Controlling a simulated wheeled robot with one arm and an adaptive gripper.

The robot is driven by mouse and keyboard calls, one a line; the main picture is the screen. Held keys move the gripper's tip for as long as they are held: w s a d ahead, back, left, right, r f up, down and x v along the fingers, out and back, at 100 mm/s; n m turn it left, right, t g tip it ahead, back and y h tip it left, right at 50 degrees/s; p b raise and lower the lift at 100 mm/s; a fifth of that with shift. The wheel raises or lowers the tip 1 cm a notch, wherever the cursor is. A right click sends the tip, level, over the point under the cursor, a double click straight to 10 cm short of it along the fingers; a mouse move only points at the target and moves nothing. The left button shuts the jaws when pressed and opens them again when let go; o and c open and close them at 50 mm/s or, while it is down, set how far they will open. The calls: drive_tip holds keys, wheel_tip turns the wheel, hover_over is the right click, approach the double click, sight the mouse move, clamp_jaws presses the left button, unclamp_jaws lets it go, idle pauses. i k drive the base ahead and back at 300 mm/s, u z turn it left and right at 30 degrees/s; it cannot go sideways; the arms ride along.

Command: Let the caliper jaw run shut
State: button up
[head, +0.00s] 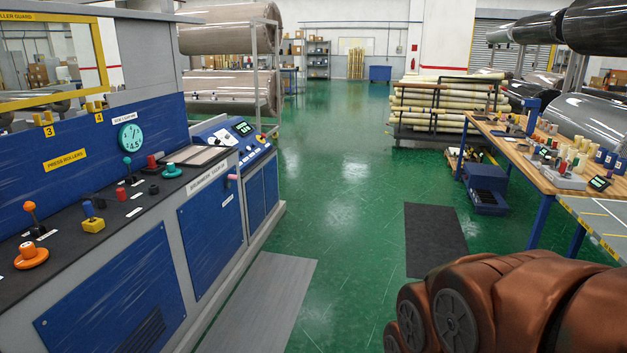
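I cannot make out a caliper or its jaw for certain in the head view. A small black device with a lit green display (599,182) lies near the front edge of the wooden workbench (541,164) on the right; it is too small to tell what it is. My brown arm links fill the lower right corner. My gripper is not in view, so its relation to anything on the bench is hidden.
A blue machine (110,290) with knobs, levers and a dial (131,137) runs along the left. A dark floor mat (435,240) lies left of the workbench. A blue step box (486,188) stands by the bench.

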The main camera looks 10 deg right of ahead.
sight(536, 155)
drive_tip(key=i, duration=1.9)
drive_tip(key=z, duration=0.4)
drive_tip(key=i, duration=1.75)
drive_tip(key=z, duration=1.7)
drive_tip(key=i, duration=1.4)
drive_tip(key=z, duration=0.75)
